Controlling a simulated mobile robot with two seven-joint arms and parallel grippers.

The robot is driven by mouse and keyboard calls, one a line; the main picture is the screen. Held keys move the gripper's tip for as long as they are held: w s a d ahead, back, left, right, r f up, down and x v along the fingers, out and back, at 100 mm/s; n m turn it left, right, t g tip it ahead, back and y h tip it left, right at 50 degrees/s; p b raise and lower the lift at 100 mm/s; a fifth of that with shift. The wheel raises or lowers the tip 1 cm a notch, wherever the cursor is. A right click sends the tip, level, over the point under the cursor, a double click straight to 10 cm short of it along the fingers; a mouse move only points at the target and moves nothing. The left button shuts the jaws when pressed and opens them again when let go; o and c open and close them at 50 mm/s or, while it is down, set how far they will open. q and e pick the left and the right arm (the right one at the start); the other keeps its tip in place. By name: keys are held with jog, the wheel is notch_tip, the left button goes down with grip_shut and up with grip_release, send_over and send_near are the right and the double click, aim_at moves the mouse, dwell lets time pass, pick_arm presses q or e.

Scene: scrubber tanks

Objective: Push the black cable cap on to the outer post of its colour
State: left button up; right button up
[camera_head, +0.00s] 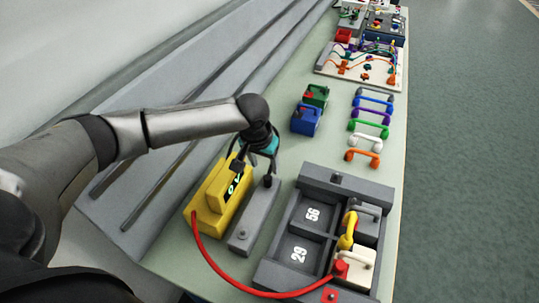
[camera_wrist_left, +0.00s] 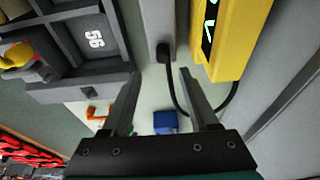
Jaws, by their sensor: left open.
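The black cable cap (camera_head: 268,181) stands upright at the far end of a grey bar (camera_head: 254,215). In the left wrist view the cap (camera_wrist_left: 163,52) lies just past the fingertips, roughly between them. Its black cable (camera_wrist_left: 234,92) loops to the yellow meter (camera_head: 232,200). My left gripper (camera_head: 254,167) is open and empty, over the bar's far end; both its fingers (camera_wrist_left: 160,74) show in the wrist view. A dark post (camera_head: 336,178) is on the far rim of the grey tray (camera_head: 356,187). A red-marked spot (camera_head: 330,295) is on its near rim. My right gripper is out of view.
The tray holds a white block (camera_head: 355,272) with a red cap, a grey block (camera_head: 369,222) and a yellow link (camera_head: 348,230). A red cable (camera_head: 235,284) arcs across the front. Blue (camera_head: 305,120) and green (camera_head: 316,96) blocks and several coloured handles stand farther back.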

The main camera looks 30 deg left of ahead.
aim_at(267, 178)
pick_arm(q)
jog(key=b+x, duration=0.1)
jog(key=b, duration=0.1)
jog(key=b+x, duration=0.2)
jog(key=b, duration=0.1)
jog(key=b+x, duration=0.2)
jog(key=shift+w+a, duration=0.1)
jog(key=shift+a, duration=0.2)
jog(key=b+x, duration=0.1)
jog(key=x, duration=0.1)
jog(key=shift+f, duration=0.25)
jog(key=shift+w+f, duration=0.25)
jog(key=shift+f, duration=0.3)
jog(key=shift+c, duration=0.3)
grip_shut()
dwell(0.6)
